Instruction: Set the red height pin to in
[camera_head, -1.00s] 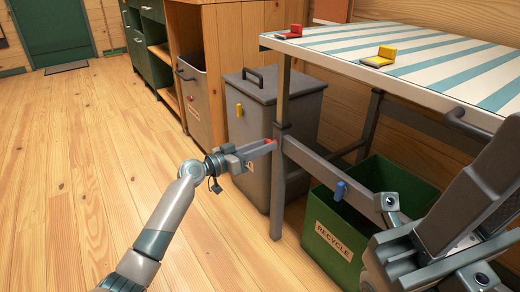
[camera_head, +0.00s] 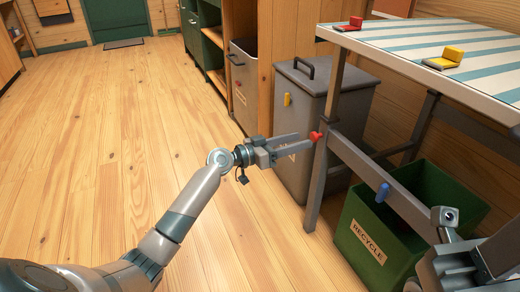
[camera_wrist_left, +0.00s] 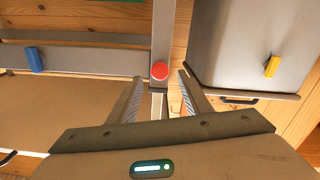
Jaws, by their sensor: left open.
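The red height pin (camera_head: 315,136) is a small round-headed knob on the grey table leg, at the joint with the side rail. It shows as a red disc in the left wrist view (camera_wrist_left: 159,71). My left gripper (camera_head: 305,140) is open, its fingers pointing at the leg. In the left wrist view the open fingertips (camera_wrist_left: 161,77) lie to either side of the pin, just short of it in the picture; contact cannot be told. Parts of my right arm show at the lower right, but its gripper fingers do not.
A striped table (camera_head: 400,42) carries a red and a yellow hinged piece. A blue knob (camera_head: 382,192) sits on the rail. A grey lidded bin (camera_head: 300,115) with a yellow tab stands behind the leg. A green recycle bin (camera_head: 365,240) stands under the table. Floor at left is clear.

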